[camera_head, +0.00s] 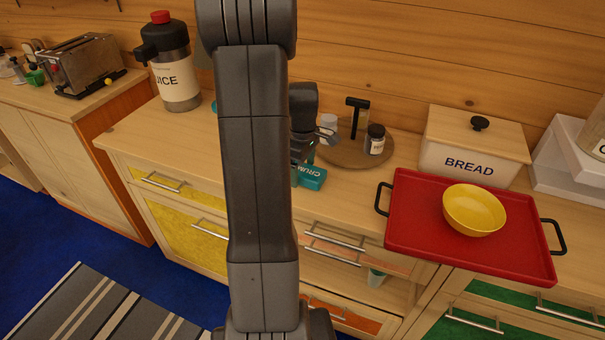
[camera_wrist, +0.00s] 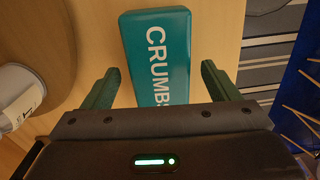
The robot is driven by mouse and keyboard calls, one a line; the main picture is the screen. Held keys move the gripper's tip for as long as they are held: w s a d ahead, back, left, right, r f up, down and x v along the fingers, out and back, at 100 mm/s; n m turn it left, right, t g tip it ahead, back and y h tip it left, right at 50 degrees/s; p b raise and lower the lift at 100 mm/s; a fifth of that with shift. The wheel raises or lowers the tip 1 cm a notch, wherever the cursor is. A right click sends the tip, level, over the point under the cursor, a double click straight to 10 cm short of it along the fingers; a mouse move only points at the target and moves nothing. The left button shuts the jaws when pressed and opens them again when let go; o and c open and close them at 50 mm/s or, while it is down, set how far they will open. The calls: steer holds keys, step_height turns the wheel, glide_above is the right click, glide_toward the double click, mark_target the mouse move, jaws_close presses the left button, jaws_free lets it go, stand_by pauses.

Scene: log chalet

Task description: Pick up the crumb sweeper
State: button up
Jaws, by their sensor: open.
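The crumb sweeper is a teal block with white "CRUMBS" lettering. In the head view the crumb sweeper (camera_head: 313,178) lies on the wooden counter near its front edge, partly hidden by my arm. In the wrist view the crumb sweeper (camera_wrist: 157,50) lies between the two dark green fingers of my gripper (camera_wrist: 158,85). The fingers are open, one on each side of it, with a gap showing on both sides. The near end of the sweeper is hidden behind the gripper body. I cannot tell how far the fingertips are above the counter.
A round wooden board (camera_head: 345,154) holding a dark-lidded jar (camera_head: 375,140) and a black T-shaped item (camera_head: 357,115) is close behind. A red tray (camera_head: 405,218) with a yellow bowl (camera_head: 474,209) and a bread box (camera_head: 463,160) stand to the right. A juice dispenser (camera_head: 178,82) stands left.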

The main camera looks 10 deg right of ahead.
mark_target(303, 170)
steer(key=shift+s+d+f, duration=0.1)
steer(key=shift+f, duration=0.55)
steer(key=c, duration=1.1)
step_height(303, 170, up, 10)
steer(key=shift+r, duration=0.1)
steer(key=shift+c, duration=0.2)
steer(key=o, duration=0.5)
steer(key=c, duration=0.3)
